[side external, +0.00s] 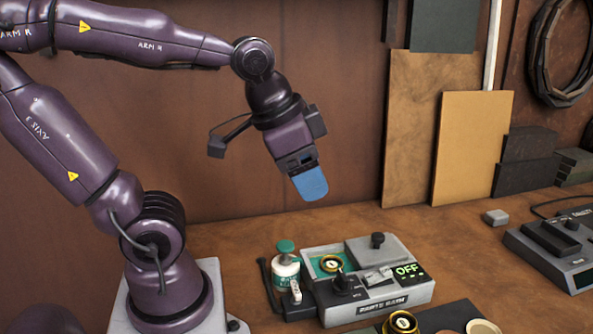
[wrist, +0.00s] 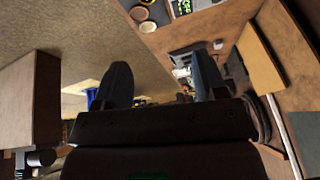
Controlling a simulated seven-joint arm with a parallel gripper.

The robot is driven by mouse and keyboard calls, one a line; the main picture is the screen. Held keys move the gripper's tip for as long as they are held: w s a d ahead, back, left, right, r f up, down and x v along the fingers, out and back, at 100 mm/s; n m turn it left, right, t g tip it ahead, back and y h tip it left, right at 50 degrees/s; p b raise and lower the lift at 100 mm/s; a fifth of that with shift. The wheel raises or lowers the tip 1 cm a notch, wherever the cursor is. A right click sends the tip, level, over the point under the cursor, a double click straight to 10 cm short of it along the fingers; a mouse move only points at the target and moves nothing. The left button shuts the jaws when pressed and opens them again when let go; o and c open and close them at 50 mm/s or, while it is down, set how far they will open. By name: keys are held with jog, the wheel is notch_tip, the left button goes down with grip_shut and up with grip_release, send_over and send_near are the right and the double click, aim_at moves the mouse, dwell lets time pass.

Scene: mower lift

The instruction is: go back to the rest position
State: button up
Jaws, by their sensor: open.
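My gripper (side external: 309,182) is up in the air above the bench, tilted down and to the right, with blue fingers. In the side view its fingers overlap, so the gap between them is hidden. In the wrist view the two dark fingers of my gripper (wrist: 160,85) stand well apart with nothing between them. My gripper is clear of everything on the bench.
Below it on the brown bench (side external: 232,240) is a grey parts-wash unit (side external: 390,298) with a lit OFF display. A white bottle with a green cap (side external: 286,268) stands at its left. Another grey device (side external: 560,245) is at the right. Boards (side external: 470,145) lean on the wall.

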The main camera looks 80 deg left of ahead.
jog(key=shift+s+d+r+n+t+h, duration=0.15)
jog(key=shift+s+d+n, duration=0.15)
jog(key=shift+s+n, duration=0.2)
jog(key=shift+s+d+r+n+t+h, duration=0.15)
jog(key=shift+s+d+n, duration=0.1)
jog(key=shift+s+n, duration=0.2)
dwell(0.5)
